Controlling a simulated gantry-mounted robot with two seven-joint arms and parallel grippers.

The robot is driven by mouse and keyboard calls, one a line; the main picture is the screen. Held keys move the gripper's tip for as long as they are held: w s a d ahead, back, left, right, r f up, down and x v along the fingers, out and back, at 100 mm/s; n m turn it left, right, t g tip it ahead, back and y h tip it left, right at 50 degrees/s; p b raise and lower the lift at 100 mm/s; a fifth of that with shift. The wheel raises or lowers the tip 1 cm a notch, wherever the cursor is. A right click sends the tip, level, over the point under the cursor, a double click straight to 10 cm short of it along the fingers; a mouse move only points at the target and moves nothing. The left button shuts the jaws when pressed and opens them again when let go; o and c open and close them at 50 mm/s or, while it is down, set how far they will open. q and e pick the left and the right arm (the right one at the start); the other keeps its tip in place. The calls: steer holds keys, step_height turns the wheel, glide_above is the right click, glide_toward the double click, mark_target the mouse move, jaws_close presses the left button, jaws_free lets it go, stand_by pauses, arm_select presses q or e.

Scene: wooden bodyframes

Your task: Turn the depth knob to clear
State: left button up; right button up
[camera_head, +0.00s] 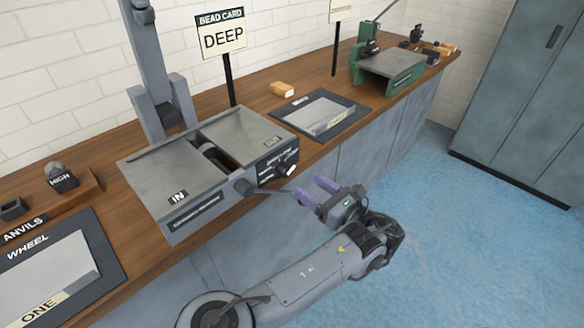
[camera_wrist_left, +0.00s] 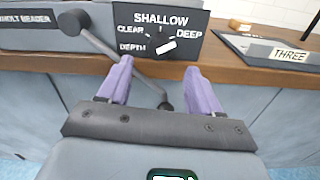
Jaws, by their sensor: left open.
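The depth knob (camera_wrist_left: 166,47) is on the black dial plate (camera_wrist_left: 140,28) of the grey bead machine (camera_head: 195,180), marked CLEAR, SHALLOW, DEEP and DEPTH. Its white bar slants up to the right, towards DEEP. The knob also shows on the machine's front in the head view (camera_head: 286,170). My left gripper (camera_head: 315,191) has purple fingers, spread apart and empty. It is in front of the machine, short of the knob. In the left wrist view the knob appears beyond and between the fingertips (camera_wrist_left: 159,68). My right gripper is not in view.
A crank arm (camera_wrist_left: 105,50) with a dark ball end slants from the machine's front, close by my left fingers. A card (camera_head: 222,36) reading DEEP stands behind. A dark-framed tray (camera_head: 352,121) lies to the right on the wooden bench. The floor in front is clear.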

mark_target(288, 172)
arm_select(q)
steer(key=x, duration=0.5)
steer(key=shift+w+a+f+p, duration=0.1)
steer(key=shift+w+a+p, duration=0.1)
steer(key=shift+p, duration=0.15)
steer(key=shift+x, duration=0.8)
steer(key=shift+c, duration=0.3)
steer(key=c, duration=1)
